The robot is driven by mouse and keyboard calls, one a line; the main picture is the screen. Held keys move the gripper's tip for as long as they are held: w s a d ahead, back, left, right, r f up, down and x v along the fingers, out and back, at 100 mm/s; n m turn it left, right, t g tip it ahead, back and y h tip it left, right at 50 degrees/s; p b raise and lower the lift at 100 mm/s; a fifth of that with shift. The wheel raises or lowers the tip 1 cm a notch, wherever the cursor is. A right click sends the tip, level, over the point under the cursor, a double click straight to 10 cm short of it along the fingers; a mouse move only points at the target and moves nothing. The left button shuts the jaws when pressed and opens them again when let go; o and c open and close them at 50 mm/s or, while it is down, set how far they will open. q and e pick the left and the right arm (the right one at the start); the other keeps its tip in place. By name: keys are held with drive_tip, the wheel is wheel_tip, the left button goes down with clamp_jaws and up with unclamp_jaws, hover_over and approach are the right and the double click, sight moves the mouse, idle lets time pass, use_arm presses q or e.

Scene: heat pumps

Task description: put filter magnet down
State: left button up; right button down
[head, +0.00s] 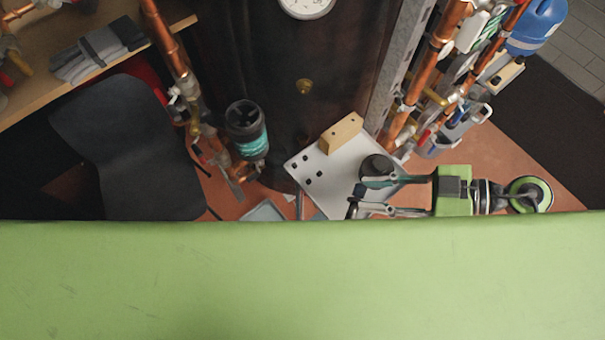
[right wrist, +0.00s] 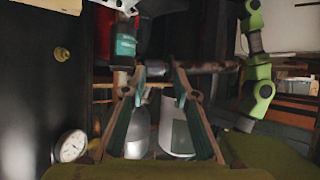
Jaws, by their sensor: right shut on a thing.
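My right gripper (head: 362,196) reaches in from the right over the light grey plate (head: 333,185). In the right wrist view its fingertips (right wrist: 160,75) stand close around a dark rod (right wrist: 208,67), which seems to be the filter magnet; its ends are unclear. A black round cap (head: 376,167) shows by the upper finger in the head view; I cannot tell whether it touches the plate. The black filter body (head: 247,130) with a teal label stands left of the plate, its top facing up. It also shows in the right wrist view (right wrist: 125,42). My left gripper is not visible.
A wooden block (head: 341,132) sits at the plate's back edge, and dark holes mark its left part. A dark tank (head: 290,60) stands behind. Copper pipes rise on the left (head: 166,40) and right (head: 440,45). Gloves (head: 97,52) lie on a wooden shelf.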

drive_tip(key=shift+w+a+f, duration=0.15)
drive_tip(key=shift+w, duration=0.25)
drive_tip(key=shift+w+a+f, duration=0.1)
drive_tip(key=shift+w+a, duration=0.05)
drive_tip(key=shift+w, duration=0.25)
drive_tip(key=w+f, duration=0.4)
drive_tip(key=w+a+f+p, duration=0.1)
drive_tip(key=w+f, duration=0.2)
drive_tip(key=w, duration=0.1)
drive_tip(key=w+f, duration=0.4)
drive_tip(key=shift+a+f, duration=0.35)
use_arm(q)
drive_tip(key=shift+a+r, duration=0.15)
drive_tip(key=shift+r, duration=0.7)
use_arm(e)
drive_tip(key=shift+d+f, duration=0.1)
drive_tip(key=shift+f, duration=0.35)
